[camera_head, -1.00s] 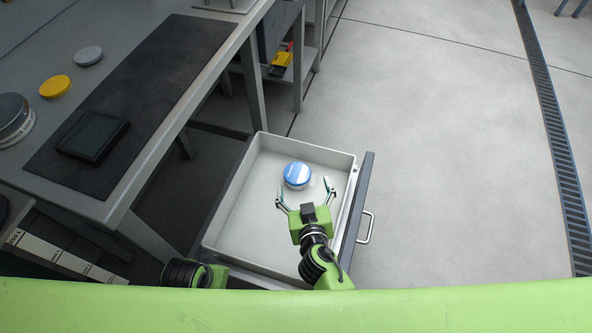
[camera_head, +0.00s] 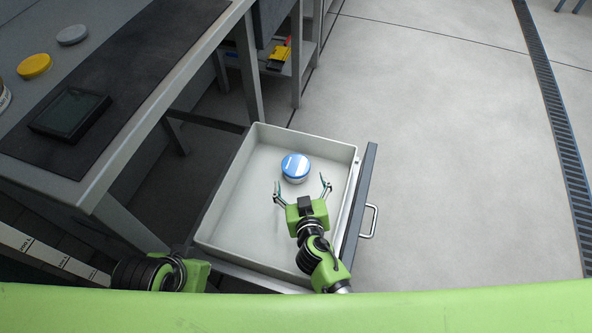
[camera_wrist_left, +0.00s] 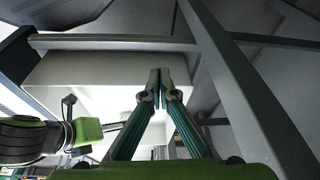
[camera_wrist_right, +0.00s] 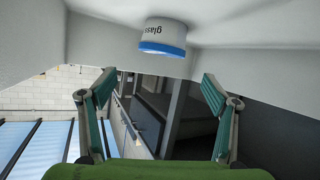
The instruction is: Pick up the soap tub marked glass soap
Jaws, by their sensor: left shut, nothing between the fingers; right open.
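The soap tub (camera_head: 295,168), white with a blue lid, stands in the open drawer (camera_head: 222,228), towards its far end. In the right wrist view the tub (camera_wrist_right: 163,38) shows the word "glass" on its side, seen upside down. My right gripper (camera_head: 301,186) is open inside the drawer, just on the near side of the tub, with its fingers pointing towards it. The fingers (camera_wrist_right: 150,92) are spread wide and empty, apart from the tub. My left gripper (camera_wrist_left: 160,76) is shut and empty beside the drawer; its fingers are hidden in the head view.
The workbench (camera_head: 150,110) on the left carries a dark device (camera_head: 70,113), a yellow lid (camera_head: 34,66) and a grey lid (camera_head: 72,35). The drawer front with its handle (camera_head: 369,222) is on the right. The drawer floor around the tub is clear. Open floor lies to the right.

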